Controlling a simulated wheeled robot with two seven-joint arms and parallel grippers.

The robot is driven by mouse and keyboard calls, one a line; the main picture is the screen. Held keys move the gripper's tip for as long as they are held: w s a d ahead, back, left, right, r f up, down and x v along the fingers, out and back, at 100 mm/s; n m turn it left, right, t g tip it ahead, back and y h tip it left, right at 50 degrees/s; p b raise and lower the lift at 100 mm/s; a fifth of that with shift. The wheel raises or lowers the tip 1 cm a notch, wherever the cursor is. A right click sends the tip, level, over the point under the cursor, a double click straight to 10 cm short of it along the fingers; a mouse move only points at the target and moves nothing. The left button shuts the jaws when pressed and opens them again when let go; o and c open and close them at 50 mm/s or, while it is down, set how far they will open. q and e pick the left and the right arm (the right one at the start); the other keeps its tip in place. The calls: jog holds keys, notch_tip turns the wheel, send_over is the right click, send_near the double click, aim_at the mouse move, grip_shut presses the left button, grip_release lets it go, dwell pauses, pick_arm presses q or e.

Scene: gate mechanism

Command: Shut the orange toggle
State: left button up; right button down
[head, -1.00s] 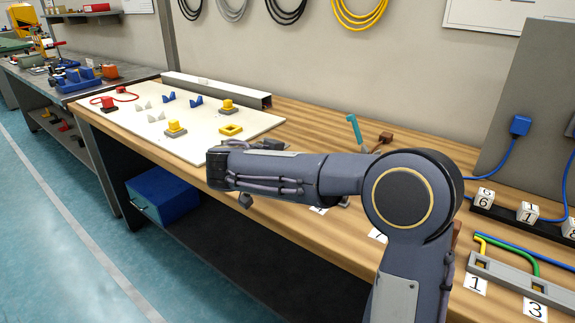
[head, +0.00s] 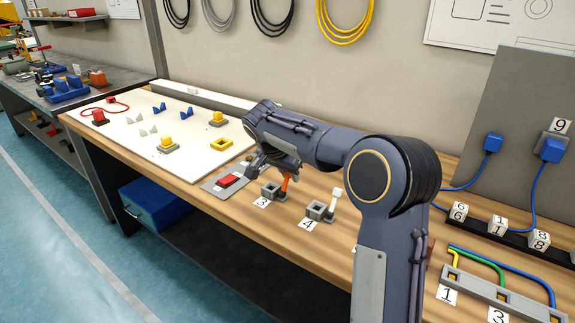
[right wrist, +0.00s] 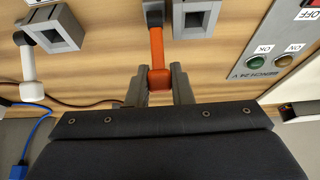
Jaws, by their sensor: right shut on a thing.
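The orange toggle (head: 286,182) stands on a grey square-holed base (head: 271,192) beside the card marked 3. In the right wrist view its orange lever (right wrist: 156,48) runs from a dark joint at the top down to a thicker end. My right gripper (right wrist: 158,84) has one finger on each side of that end and is shut on it. In the head view the right gripper (head: 283,170) reaches down to the toggle, partly hidden by my arm. My left gripper is not in view.
A white-handled toggle (head: 336,200) stands close beside, at card 4. On the other side is a switch plate with a red part (head: 228,180). The white board (head: 190,169) holds small blocks. Numbered cubes (head: 497,228) and cables lie at the right.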

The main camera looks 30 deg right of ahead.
aim_at(282, 191)
jog(key=shift+f, duration=0.15)
dwell(0.4)
jog(key=c, duration=1.3)
grip_release()
jog(key=shift+p+v, duration=0.65)
jog(key=shift+v, duration=3.25)
jog(key=shift+w+d, duration=0.1)
jog(key=shift+d, duration=0.05)
